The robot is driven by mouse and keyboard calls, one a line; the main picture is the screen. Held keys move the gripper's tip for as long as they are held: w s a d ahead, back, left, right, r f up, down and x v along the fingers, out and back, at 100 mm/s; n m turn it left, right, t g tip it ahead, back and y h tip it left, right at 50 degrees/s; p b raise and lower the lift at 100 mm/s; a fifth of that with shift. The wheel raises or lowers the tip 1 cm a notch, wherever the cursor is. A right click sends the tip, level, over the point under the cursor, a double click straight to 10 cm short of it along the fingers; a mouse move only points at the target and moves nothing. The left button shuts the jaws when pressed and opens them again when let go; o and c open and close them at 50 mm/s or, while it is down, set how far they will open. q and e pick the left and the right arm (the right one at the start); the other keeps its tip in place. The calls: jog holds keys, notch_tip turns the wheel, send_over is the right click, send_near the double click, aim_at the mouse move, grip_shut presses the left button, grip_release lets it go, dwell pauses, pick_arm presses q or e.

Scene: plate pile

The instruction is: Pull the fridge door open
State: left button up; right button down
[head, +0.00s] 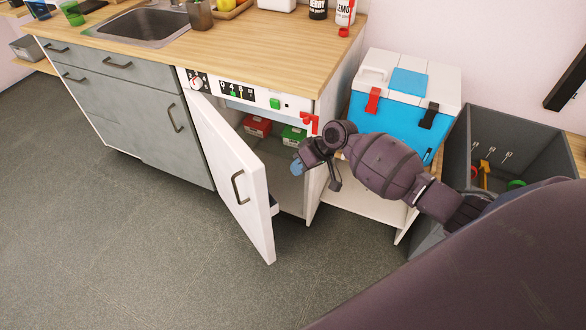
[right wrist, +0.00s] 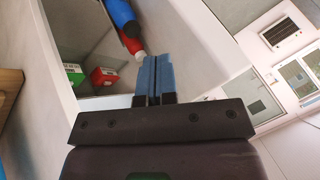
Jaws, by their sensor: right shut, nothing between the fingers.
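The white fridge door (head: 222,165) stands swung open, with a dark handle (head: 240,187) on its outer face. The fridge interior (head: 265,155) shows behind it. My right gripper (head: 297,168) is shut and empty at the opening, to the right of the door and apart from the handle in the head view. In the right wrist view its blue fingertips (right wrist: 155,72) are together in front of the open compartment. How near they are to the door's inner face is hard to tell. My left gripper is not in view.
A red box (head: 257,126) and a green box (head: 293,135) sit inside the fridge. A blue and white cooler (head: 393,125) and a grey bin (head: 535,130) stand to the right. The floor (head: 130,250) before the door is clear.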

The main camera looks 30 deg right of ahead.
aim_at(267, 189)
jog(key=w+a+f+b, duration=0.1)
jog(key=w+a+f, duration=0.1)
jog(key=a+f, duration=0.4)
jog(key=shift+a+f, duration=0.15)
jog(key=shift+a, duration=0.95)
